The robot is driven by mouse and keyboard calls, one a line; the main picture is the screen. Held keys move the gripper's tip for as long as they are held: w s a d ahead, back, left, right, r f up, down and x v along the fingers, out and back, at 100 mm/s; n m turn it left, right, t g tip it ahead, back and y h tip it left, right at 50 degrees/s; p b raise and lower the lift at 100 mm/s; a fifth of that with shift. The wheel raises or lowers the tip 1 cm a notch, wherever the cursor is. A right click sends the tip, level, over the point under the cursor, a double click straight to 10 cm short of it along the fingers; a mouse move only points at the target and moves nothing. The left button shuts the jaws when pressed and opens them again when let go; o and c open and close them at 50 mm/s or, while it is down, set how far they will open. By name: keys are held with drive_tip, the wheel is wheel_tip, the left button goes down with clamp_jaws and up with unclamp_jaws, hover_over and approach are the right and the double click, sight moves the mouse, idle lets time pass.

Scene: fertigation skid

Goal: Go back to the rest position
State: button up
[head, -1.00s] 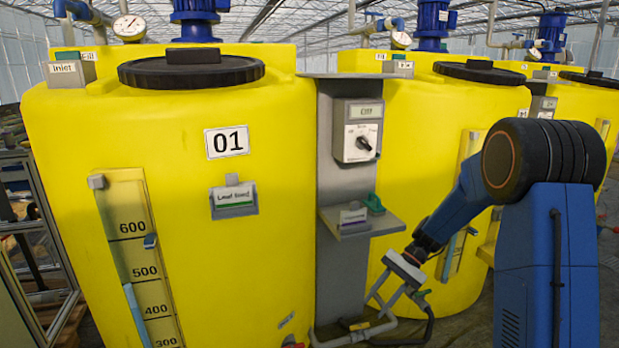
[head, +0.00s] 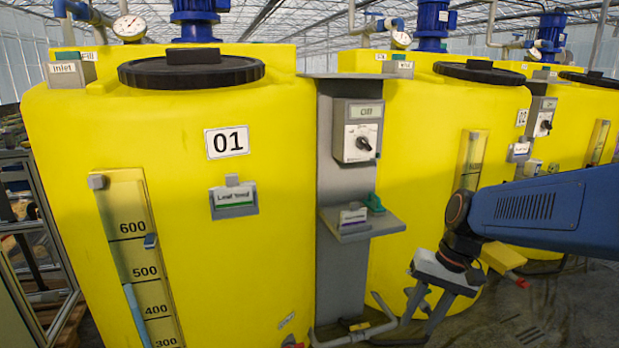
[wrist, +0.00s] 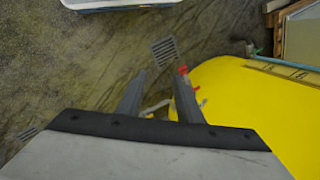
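My gripper (head: 420,322) is in the lower right of the head view, in front of the second yellow tank, pointing down with its fingers apart. The wrist view shows both fingers (wrist: 158,82) spread with nothing held between them. My blue arm reaches in from the right edge of the head view. Below and left of the gripper is the grey pipe (head: 355,335) near the floor.
Yellow tank 01 (head: 230,270) fills the left. A grey panel (head: 340,270) with a selector switch (head: 360,143) and a small shelf (head: 362,226) stands beside it. The second tank (head: 415,150) is behind my gripper. Open floor (head: 540,315) lies at lower right.

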drive_tip(key=s+d+r+n+t+h, duration=0.1)
drive_tip(key=s+d+t, duration=0.1)
drive_tip(key=s, duration=0.4)
drive_tip(key=s+d+r+n+t+h, duration=0.1)
drive_tip(key=s+d+t+h, duration=0.1)
drive_tip(key=s, duration=0.4)
drive_tip(key=shift+s+d+r+n+t, duration=0.25)
drive_tip(key=shift+d+r+n+t, duration=0.15)
drive_tip(key=shift+d+t, duration=0.2)
drive_tip(key=shift+c, duration=0.4)
